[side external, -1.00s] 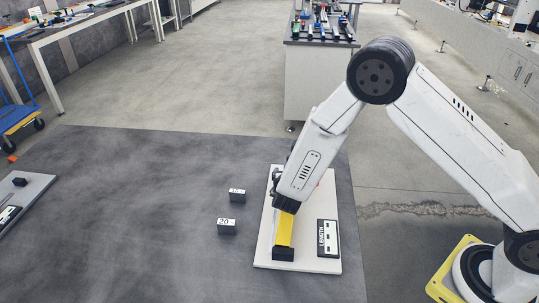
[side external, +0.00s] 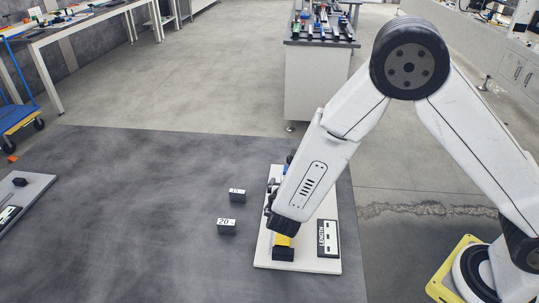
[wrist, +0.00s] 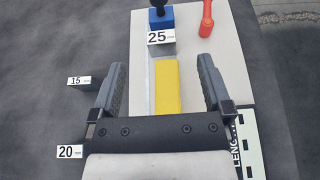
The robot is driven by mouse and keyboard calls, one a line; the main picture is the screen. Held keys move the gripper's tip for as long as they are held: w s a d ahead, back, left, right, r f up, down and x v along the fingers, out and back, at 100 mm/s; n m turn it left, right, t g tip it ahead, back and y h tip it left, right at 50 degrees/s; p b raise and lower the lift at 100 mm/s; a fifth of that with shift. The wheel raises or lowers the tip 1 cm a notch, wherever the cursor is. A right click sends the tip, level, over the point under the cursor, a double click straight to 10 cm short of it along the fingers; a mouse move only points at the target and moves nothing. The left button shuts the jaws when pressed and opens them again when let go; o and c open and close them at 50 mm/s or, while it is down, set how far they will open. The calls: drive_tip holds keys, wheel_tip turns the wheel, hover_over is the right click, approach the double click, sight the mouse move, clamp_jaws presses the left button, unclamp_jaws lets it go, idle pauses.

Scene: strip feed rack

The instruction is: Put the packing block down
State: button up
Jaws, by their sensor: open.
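A block labelled 25 (wrist: 161,43) stands on the pale board (wrist: 222,75), against a blue part (wrist: 160,17) with a black knob. A yellow bar (wrist: 165,88) lies on the board, its far end close to the 25 block. My gripper (wrist: 160,75) is open, with its two fingers apart on either side of the yellow bar and nothing held between them. In the side view my wrist covers most of the yellow bar (side external: 282,241) and hides the 25 block. Blocks labelled 20 (side external: 227,226) and 15 (side external: 237,195) sit on the dark mat, left of the board.
A red handle (wrist: 206,20) is at the board's far right. A length scale plate (side external: 327,238) lies along the board's right side. A black block (side external: 283,254) is at the near end of the yellow bar. Another board (side external: 30,190) lies far left; the mat between is mostly clear.

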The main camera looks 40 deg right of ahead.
idle(0.3)
drive_tip(key=s+d+r+m+g+y, duration=0.2)
drive_tip(key=s+m, duration=0.5)
drive_tip(key=m, duration=0.6)
drive_tip(key=s+d+r+m+g+y, duration=0.3)
drive_tip(key=s+m+y, duration=0.4)
drive_tip(key=m, duration=0.7)
drive_tip(key=s+d+g, duration=0.1)
drive_tip(key=d, duration=0.1)
drive_tip(key=shift+d+r+g, duration=0.35)
drive_tip(key=shift+g, duration=0.05)
